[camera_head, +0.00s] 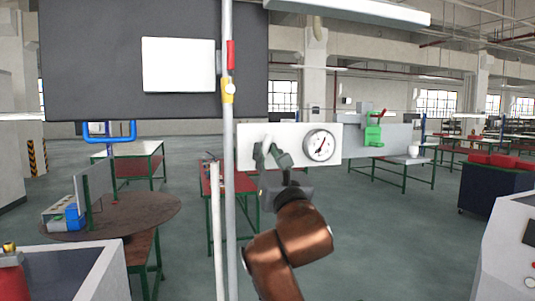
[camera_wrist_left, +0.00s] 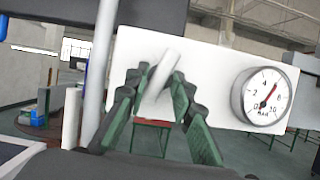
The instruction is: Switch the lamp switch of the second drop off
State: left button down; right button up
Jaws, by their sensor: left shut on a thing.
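A white panel (camera_head: 296,136) with a round pressure gauge (camera_head: 320,146) hangs beside a grey vertical pole. A pale, stubby lever (camera_wrist_left: 161,76) sticks out from the panel's left part, tilted with its top to the right in the wrist view. I take it for the lamp switch, but no label shows. My left gripper (camera_head: 271,153) is at this lever, its green-padded fingers (camera_wrist_left: 158,98) on either side of it and shut on it. The gauge also shows in the wrist view (camera_wrist_left: 265,94), right of the fingers. My right gripper is not in view.
The grey pole (camera_head: 228,190) stands just left of my gripper. A green fitting with a red handle (camera_head: 374,135) is on another panel at right. A long lamp (camera_head: 350,10) hangs above. A round brown table (camera_head: 150,212) stands at left.

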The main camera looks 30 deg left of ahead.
pick_arm(q)
jog(key=shift+n, duration=0.3)
jog(key=shift+w+d+n+g+y+p, duration=0.1)
jog(key=shift+n+g+y+p, duration=0.35)
jog(key=shift+n, duration=0.85)
jog(key=shift+n+g+y+p, duration=0.1)
jog(key=shift+n+g+y, duration=0.55)
jog(key=shift+n, duration=0.65)
jog(key=c, duration=1.7)
grip_release()
jog(key=shift+o, duration=0.2)
jog(key=v, duration=1.2)
jog(key=shift+d+r, duration=0.15)
